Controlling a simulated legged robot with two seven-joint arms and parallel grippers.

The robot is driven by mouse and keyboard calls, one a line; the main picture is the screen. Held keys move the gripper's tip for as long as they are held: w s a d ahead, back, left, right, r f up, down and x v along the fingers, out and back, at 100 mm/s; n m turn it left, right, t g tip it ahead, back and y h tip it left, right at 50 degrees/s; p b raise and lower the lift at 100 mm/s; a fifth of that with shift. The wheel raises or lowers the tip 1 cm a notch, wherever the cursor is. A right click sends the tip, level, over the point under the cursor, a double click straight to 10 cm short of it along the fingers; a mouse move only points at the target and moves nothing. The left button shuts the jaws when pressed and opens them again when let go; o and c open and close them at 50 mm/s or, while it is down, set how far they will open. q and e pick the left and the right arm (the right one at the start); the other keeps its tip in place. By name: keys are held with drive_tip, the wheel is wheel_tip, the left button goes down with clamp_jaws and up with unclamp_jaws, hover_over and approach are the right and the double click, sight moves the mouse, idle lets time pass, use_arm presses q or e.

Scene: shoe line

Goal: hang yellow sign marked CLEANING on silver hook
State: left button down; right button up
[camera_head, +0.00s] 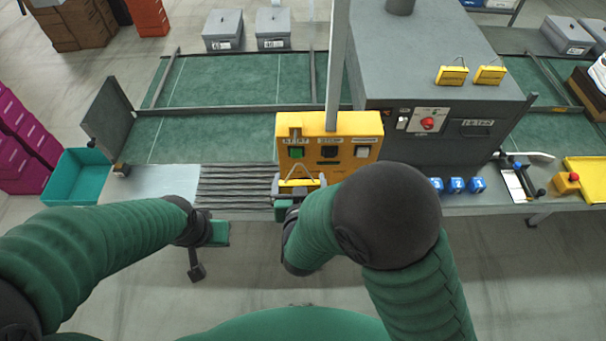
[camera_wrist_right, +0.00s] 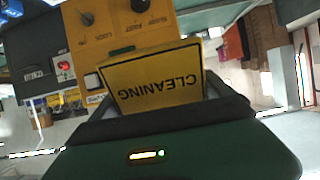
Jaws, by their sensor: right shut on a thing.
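The yellow sign marked CLEANING (camera_wrist_right: 152,78) is held in my right gripper (camera_head: 298,192). In the head view the sign (camera_head: 298,184) is a small yellow strip with a thin cord loop standing above it, in front of the lower left of the yellow control box (camera_head: 351,127). In the right wrist view its lettering is upside down, and it overlaps the control box (camera_wrist_right: 146,22). The silver hook cannot be made out clearly. My left gripper (camera_head: 206,252) hangs low in front of the bench edge; its finger opening is not clear.
Two more yellow signs (camera_head: 471,75) are on the grey machine (camera_head: 425,60). A grey post (camera_head: 337,60) rises behind the control box. Blue blocks (camera_head: 457,185) and a clipboard (camera_head: 517,184) lie on the bench at right. A teal bin (camera_head: 77,176) stands at left.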

sight(296, 153)
drive_tip(key=w, duration=0.5)
drive_tip(key=w+f, duration=0.1)
drive_tip(key=w, duration=0.2)
drive_tip(key=shift+a+b, duration=0.35)
drive_tip(key=shift+w+a+f, duration=0.1)
drive_tip(key=shift+w+a, duration=0.3)
drive_tip(key=shift+w, duration=0.05)
drive_tip(key=shift+w+a+f, duration=0.15)
drive_tip(key=shift+w+f, duration=0.05)
drive_tip(key=shift+w, duration=0.05)
drive_tip(key=shift+w+d+f+b, duration=0.2)
drive_tip(key=shift+w+d+b, duration=0.05)
drive_tip(key=shift+b, duration=0.2)
drive_tip(key=shift+w+d+f, duration=0.15)
drive_tip(key=shift+d, duration=0.2)
use_arm(q)
drive_tip(key=shift+w+a+f, duration=0.15)
drive_tip(key=shift+a+f, duration=0.1)
drive_tip(key=shift+f, duration=0.3)
drive_tip(key=shift+w+a+f, duration=0.1)
drive_tip(key=shift+a+f, duration=0.1)
drive_tip(key=shift+f, duration=0.35)
drive_tip(key=shift+a, duration=0.15)
use_arm(e)
drive_tip(key=shift+a+f, duration=0.1)
drive_tip(key=shift+a, duration=0.15)
